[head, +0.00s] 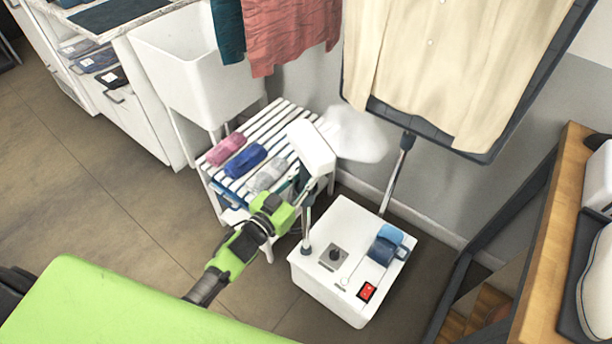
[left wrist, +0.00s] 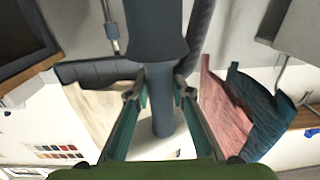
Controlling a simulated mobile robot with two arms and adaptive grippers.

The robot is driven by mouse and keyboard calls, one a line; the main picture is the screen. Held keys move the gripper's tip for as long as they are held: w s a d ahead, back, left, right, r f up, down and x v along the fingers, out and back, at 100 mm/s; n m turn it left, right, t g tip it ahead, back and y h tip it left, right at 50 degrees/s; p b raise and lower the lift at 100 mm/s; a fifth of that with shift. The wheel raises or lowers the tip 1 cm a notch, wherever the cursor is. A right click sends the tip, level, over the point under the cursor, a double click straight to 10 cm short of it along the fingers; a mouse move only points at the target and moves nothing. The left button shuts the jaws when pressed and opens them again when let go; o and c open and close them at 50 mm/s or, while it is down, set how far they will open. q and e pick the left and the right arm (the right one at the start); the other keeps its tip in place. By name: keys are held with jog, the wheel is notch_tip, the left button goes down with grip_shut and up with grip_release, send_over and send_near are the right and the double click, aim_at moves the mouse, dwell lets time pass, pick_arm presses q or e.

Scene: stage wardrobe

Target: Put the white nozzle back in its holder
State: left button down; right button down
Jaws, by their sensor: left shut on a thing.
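The white nozzle (head: 312,147) is a boxy white head, tilted, above the slatted rack, with a pale steam cloud (head: 355,135) at its right. My left gripper (head: 312,188) is just below it, shut on its handle. In the left wrist view, the dark blue-grey handle (left wrist: 157,40) runs between the teal fingers of the gripper (left wrist: 158,95). The white steamer base (head: 335,275) stands on the floor, with a knob, a red switch and a blue tank. A short metal post (head: 307,225) rises from it, partly behind my gripper. I cannot clearly pick out the holder. My right gripper is not in view.
The white slatted rack (head: 225,182) carries rolled cloths beside my arm. A cream shirt (head: 450,60) hangs on a dark board at upper right, on a pole (head: 398,170). A wooden table (head: 545,250) borders the right. The floor at left is clear.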

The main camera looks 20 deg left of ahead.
pick_arm(q)
jog(key=shift+f+b, duration=0.45)
jog(key=c, duration=2.1)
grip_release()
jog(key=shift+f, duration=0.15)
jog(key=shift+p+v, duration=1.1)
jog(key=shift+v, duration=1.6)
jog(key=p+v, duration=0.1)
jog(key=v, duration=0.4)
jog(key=shift+s+a, duration=0.15)
jog(key=shift+s, duration=0.15)
